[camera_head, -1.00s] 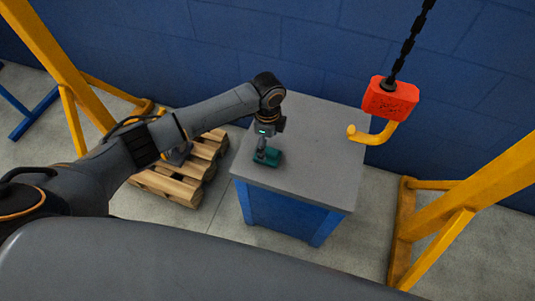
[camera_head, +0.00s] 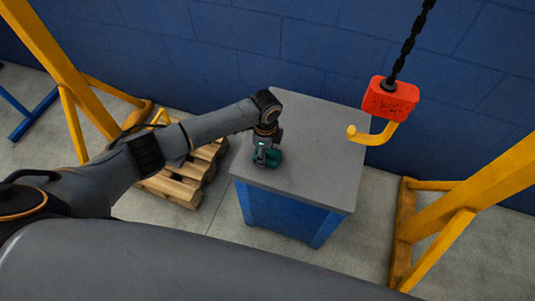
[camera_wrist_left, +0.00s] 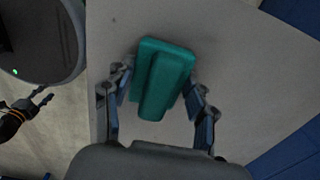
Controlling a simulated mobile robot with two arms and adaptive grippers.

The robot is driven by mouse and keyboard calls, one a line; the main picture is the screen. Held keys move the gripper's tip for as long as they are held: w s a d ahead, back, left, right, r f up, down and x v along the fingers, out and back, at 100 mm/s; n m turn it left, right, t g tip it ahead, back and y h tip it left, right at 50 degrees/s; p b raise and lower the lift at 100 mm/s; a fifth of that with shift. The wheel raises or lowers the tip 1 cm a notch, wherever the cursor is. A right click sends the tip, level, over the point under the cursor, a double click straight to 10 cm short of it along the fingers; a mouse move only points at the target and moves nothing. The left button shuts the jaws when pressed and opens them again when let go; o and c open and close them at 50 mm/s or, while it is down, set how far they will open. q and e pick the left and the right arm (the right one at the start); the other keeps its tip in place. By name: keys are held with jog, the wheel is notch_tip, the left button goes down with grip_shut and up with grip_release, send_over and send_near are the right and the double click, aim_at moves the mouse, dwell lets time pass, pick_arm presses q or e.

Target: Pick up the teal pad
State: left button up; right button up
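The teal pad (camera_head: 275,159) lies on the grey top of the blue-sided table, near its left edge. In the left wrist view the teal pad (camera_wrist_left: 163,80) is a block with a raised middle strip, slightly tilted in the picture. My left gripper (camera_head: 266,160) is low over the pad and hides part of it. In the wrist view its open fingers (camera_wrist_left: 160,82) stand on either side of the pad, with narrow gaps. My right gripper (camera_wrist_left: 43,96) seems to show small at the left edge of the wrist view, away from the pad; its opening is unclear.
The table top (camera_head: 315,150) is otherwise bare. A red hook block (camera_head: 391,98) with a yellow hook (camera_head: 374,136) hangs on a chain over its right side. A wooden pallet (camera_head: 180,182) lies left of the table. Yellow frames (camera_head: 75,75) stand left and right.

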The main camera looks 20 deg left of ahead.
pick_arm(q)
jog(key=shift+c, duration=1.4)
jog(key=shift+r, duration=0.55)
jog(key=r, duration=0.2)
jog(key=shift+d+r, duration=0.3)
jog(key=shift+r, duration=0.1)
jog(key=s+d+r, duration=0.7)
jog(key=d+r, duration=0.2)
jog(key=d, duration=0.2)
jog(key=shift+d+p, duration=0.25)
jog(key=shift+p, duration=0.1)
jog(key=shift+r, duration=0.1)
